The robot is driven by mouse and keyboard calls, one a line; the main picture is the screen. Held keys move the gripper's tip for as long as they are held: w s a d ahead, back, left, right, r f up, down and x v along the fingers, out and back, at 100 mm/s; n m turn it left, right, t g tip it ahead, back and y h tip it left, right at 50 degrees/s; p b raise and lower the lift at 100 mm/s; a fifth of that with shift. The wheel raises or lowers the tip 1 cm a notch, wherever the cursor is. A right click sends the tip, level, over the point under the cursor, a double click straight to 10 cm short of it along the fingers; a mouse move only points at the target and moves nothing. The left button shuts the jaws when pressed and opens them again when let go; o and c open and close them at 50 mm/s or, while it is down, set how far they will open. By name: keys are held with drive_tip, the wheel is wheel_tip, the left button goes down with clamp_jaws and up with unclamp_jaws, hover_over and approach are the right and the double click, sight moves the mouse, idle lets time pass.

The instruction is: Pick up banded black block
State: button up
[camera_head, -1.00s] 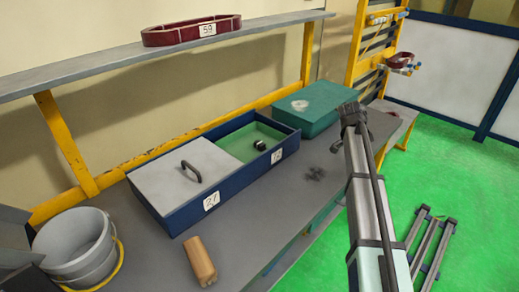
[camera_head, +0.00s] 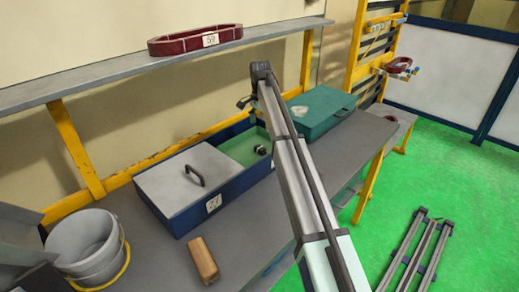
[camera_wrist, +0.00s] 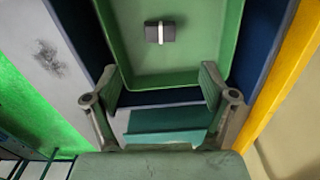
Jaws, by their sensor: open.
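The banded black block (camera_head: 261,150) lies in the open green-lined compartment (camera_head: 236,146) of the blue box. In the wrist view the block (camera_wrist: 160,31) is dark with a pale band across its middle, and it lies flat on the green tray floor. My gripper (camera_wrist: 160,75) is open and empty, its two fingers spread wide over the end of the compartment. The block is beyond the fingertips, towards the top of the wrist view. In the head view my gripper (camera_head: 246,101) is small and partly hidden by my arm, above the box.
A grey lid with a handle (camera_head: 192,176) covers the box's left part. A teal case (camera_head: 325,112) stands to the right of the box. A wooden block (camera_head: 202,259) and grey bucket (camera_head: 84,243) are at the front left. A shelf (camera_head: 110,76) carrying a dark red ring (camera_head: 180,44) runs above.

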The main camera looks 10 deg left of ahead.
sight(260, 147)
wheel_tip(260, 147, down, 11)
drive_tip(key=p, duration=0.3)
drive_tip(key=shift+f, duration=0.2)
drive_tip(key=c, duration=1.2)
